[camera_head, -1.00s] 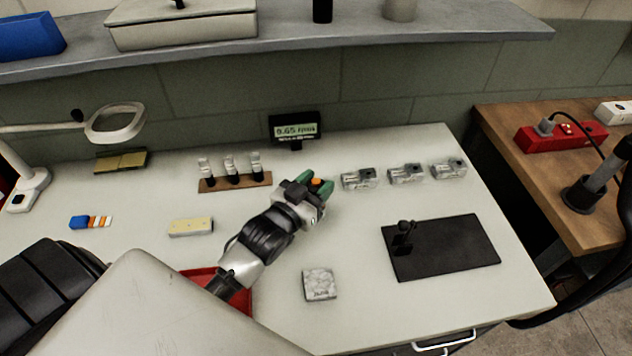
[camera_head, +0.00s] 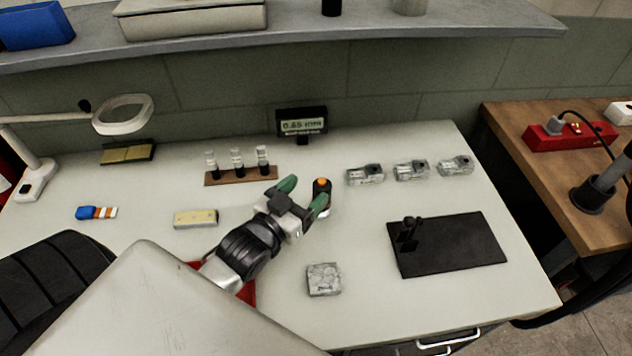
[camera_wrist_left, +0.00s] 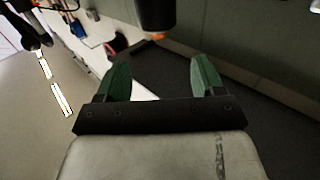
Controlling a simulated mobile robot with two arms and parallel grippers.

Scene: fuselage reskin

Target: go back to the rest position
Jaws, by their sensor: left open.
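My left gripper (camera_head: 304,193) is open and empty, with green fingertips spread above the white workbench (camera_head: 360,310). Just beyond its fingertips, to the right, a black cylindrical tool with an orange top (camera_head: 321,190) stands upright, apart from the fingers as far as I can tell. In the left wrist view the open fingers (camera_wrist_left: 161,75) have nothing between them. A dark cylindrical object (camera_wrist_left: 155,15) shows at the top of that view. My right gripper is not in view.
A brown rack of small bottles (camera_head: 240,176), a display (camera_head: 302,122) and several clear boxes (camera_head: 411,170) stand behind. A grey block (camera_head: 324,279) and a black mat with a small stand (camera_head: 450,247) lie right. A red tray (camera_head: 249,292) is partly hidden under my arm.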

